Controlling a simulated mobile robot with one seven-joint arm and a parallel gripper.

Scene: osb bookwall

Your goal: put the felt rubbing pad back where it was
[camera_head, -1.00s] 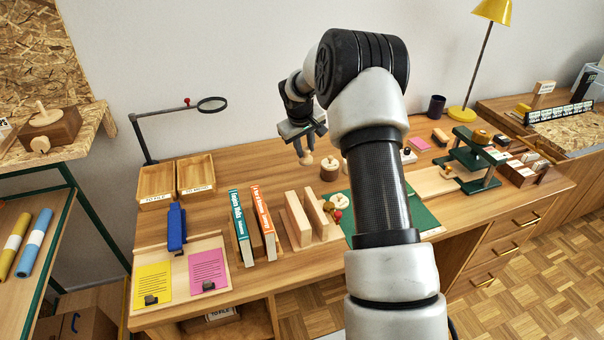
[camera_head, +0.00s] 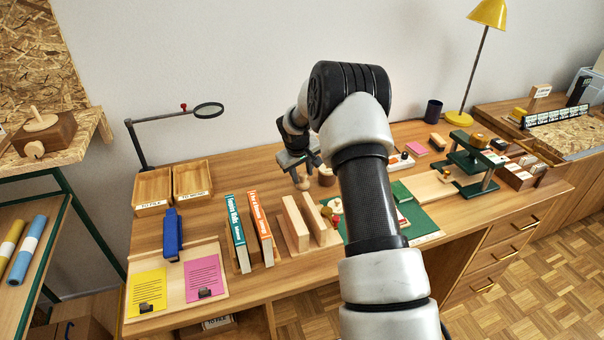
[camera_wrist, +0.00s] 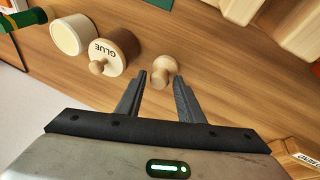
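A small pale wooden piece with a round knob (camera_head: 303,184), which I take for the felt rubbing pad, is at my gripper's tips in the head view. Its felt face is hidden. In the wrist view the pad (camera_wrist: 164,68) has its knob between the two fingertips of my gripper (camera_wrist: 160,79). In the head view my gripper (camera_head: 302,170) is low over the desk, left of the glue pot. I cannot tell whether the pad touches the desk.
The glue pot (camera_wrist: 120,45) and a cream-topped round pot (camera_wrist: 72,35) stand close by. Pale upright boards (camera_head: 296,222) and two books (camera_head: 236,232) stand in front. Two wooden trays (camera_head: 153,190) lie at the left. Bare desk lies between trays and gripper.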

